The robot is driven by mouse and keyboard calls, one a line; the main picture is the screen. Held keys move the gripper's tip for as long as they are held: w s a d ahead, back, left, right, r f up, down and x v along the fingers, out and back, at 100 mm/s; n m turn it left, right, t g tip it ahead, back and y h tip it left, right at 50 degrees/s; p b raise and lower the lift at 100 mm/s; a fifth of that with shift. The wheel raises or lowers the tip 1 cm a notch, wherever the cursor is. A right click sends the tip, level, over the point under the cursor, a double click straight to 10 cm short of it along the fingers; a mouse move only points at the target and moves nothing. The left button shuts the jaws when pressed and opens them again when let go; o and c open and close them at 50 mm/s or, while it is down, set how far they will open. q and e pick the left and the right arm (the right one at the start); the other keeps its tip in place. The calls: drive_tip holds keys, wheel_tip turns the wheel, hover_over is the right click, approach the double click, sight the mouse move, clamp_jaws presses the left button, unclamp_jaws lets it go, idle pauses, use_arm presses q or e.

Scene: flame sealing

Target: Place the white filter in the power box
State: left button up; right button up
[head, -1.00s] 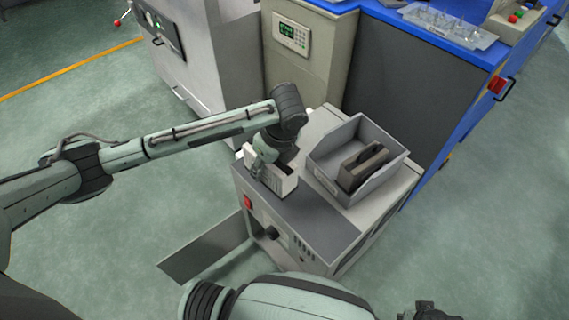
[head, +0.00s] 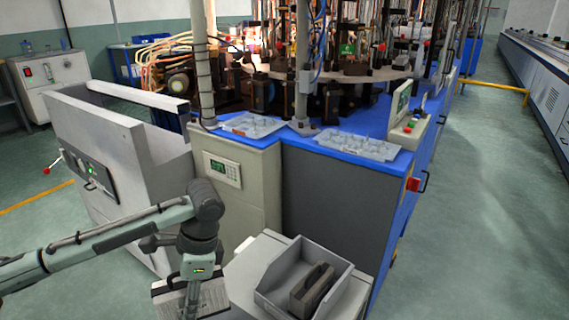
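The white filter (head: 170,303) shows at the bottom of the head view, a pale box with a dark upper edge, partly cut off by the frame. My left gripper (head: 192,304) comes down over it and appears shut on it; the fingertips are largely hidden. The filter is at the left of a grey cabinet top (head: 246,266), apparently raised. The front of this cabinet, the likely power box, is out of view. My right gripper is not in view.
A grey open bin (head: 345,290) with a dark filter block (head: 312,289) stands on the cabinet. Behind are a beige cabinet with a keypad (head: 222,170) and a blue-topped workbench (head: 350,140) with clear trays (head: 357,145). Open floor (head: 480,240) lies at right.

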sight(186, 284)
use_arm(q)
drive_tip(key=r+n+h, duration=0.1)
drive_tip(key=r+n, duration=0.2)
drive_tip(key=n, duration=0.1)
drive_tip(key=w+r+n+g+h, duration=0.1)
drive_tip(key=r+n, duration=0.1)
drive_tip(key=n, duration=0.2)
drive_tip(key=r+n+g+h, duration=0.1)
drive_tip(key=r+n, duration=0.2)
drive_tip(key=n, duration=0.1)
drive_tip(key=shift+w+d+r+n, duration=0.2)
drive_tip(key=shift+d+r+n, duration=0.1)
drive_tip(key=shift+d, duration=0.05)
drive_tip(key=shift+d+r+n, duration=0.15)
drive_tip(key=shift+r+n, duration=0.1)
drive_tip(key=shift+n, duration=0.15)
drive_tip(key=shift+r, duration=0.1)
